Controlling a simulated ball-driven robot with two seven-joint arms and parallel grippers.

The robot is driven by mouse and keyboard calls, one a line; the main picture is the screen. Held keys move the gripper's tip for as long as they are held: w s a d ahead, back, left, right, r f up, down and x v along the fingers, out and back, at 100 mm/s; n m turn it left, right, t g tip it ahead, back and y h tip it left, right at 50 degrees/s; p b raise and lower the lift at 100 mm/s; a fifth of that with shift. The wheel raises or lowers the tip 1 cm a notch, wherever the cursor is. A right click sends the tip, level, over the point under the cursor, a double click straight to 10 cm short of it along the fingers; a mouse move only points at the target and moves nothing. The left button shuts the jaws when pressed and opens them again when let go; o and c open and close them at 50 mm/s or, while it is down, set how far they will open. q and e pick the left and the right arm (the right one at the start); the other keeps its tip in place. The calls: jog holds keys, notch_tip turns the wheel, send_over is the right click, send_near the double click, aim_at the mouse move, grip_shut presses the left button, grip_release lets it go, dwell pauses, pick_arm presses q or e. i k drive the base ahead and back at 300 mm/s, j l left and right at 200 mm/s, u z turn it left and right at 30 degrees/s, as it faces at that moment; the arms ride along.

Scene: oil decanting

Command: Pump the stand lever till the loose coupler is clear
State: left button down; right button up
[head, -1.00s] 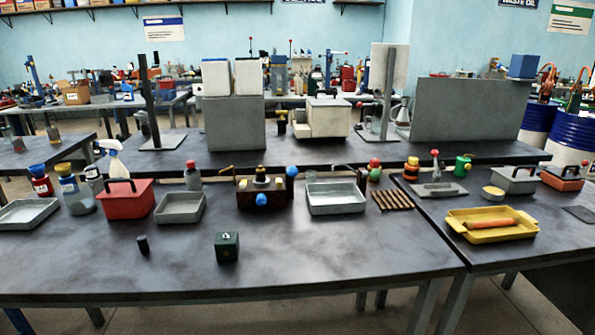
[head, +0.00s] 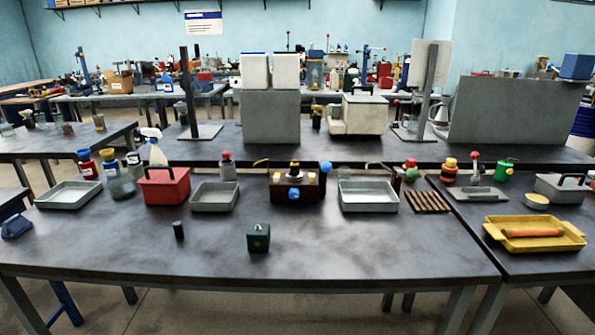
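Neither of my grippers is in view. A dark brown block-like stand (head: 310,189) sits at the middle back of the near table, between two grey trays. It has a blue knob (head: 294,194) on its front, a blue ball (head: 326,168) at its upper right and a black and yellow fitting (head: 294,169) on top. A thin yellowish lever-like bar (head: 262,162) shows at its upper left. I cannot tell which part is the loose coupler or how it sits. A small dark green cube (head: 258,238) and a short dark cylinder (head: 178,230) stand in front on the table.
A left grey tray (head: 214,197), a right grey tray (head: 368,197) and a red toolbox (head: 164,186) flank the stand. A yellow tray (head: 530,241) with an orange roller lies on the right table. The front of the near table (head: 360,255) is mostly clear.

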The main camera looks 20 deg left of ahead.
aim_at(326, 166)
jog(key=i+z, duration=0.35)
jog(key=i, duration=0.7)
